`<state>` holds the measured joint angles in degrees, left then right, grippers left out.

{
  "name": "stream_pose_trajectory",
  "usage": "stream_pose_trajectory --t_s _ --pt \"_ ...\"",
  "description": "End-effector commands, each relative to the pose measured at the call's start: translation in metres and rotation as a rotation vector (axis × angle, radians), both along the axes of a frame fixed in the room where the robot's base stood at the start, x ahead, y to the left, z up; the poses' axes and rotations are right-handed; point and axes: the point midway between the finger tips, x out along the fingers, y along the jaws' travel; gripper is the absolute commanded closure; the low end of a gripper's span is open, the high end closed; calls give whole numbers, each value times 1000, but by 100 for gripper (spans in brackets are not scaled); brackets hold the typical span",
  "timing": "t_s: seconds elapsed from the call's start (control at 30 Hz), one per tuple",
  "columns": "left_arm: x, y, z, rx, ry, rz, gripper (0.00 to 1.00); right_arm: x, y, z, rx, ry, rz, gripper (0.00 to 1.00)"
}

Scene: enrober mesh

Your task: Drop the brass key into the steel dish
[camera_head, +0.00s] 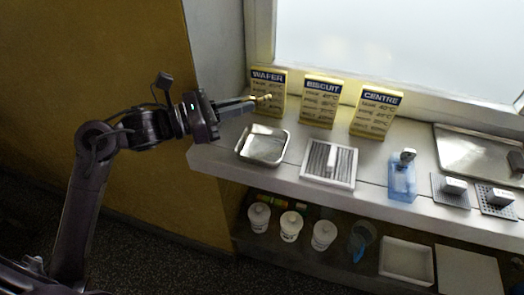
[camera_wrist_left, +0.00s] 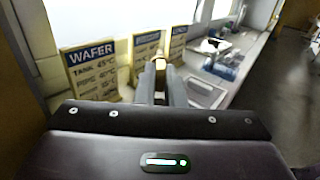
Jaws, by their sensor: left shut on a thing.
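My left gripper (camera_head: 255,102) reaches in from the left in the head view, at the left end of the shelf. It is shut on the small brass key (camera_head: 265,97), which sticks out at its fingertips. In the left wrist view the key (camera_wrist_left: 160,63) shows as a small yellowish piece at the tips of the fingers (camera_wrist_left: 160,75). The steel dish (camera_head: 264,146) is a shallow square tray on the shelf, below the gripper in the head view. Its bare floor shows. In the wrist view the dish cannot be made out. My right gripper is not in view.
Yellow cards for WAFER (camera_head: 269,92), BISCUIT (camera_head: 321,101) and CENTRE (camera_head: 376,111) stand along the back of the shelf (camera_head: 225,158). A ribbed tray (camera_head: 329,163) lies right of the dish. A blue container (camera_head: 402,180) stands further right. White tubs (camera_head: 291,226) stand below.

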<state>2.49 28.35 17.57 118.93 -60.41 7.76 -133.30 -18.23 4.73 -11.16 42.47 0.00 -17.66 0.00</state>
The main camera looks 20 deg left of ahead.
Motion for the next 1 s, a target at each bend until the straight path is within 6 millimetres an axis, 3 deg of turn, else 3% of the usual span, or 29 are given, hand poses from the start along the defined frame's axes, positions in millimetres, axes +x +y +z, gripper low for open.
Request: stream_pose_trajectory --t_s 0.4,0.8,0.83,1.0 --pt "0 0 -46 -3 2 1 100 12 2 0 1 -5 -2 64" --pt "0 0 -52 -1 -1 1 100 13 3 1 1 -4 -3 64" --pt "0 0 -52 -1 -1 1 90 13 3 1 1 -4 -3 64" --pt "0 0 -52 -1 -1 1 68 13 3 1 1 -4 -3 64"
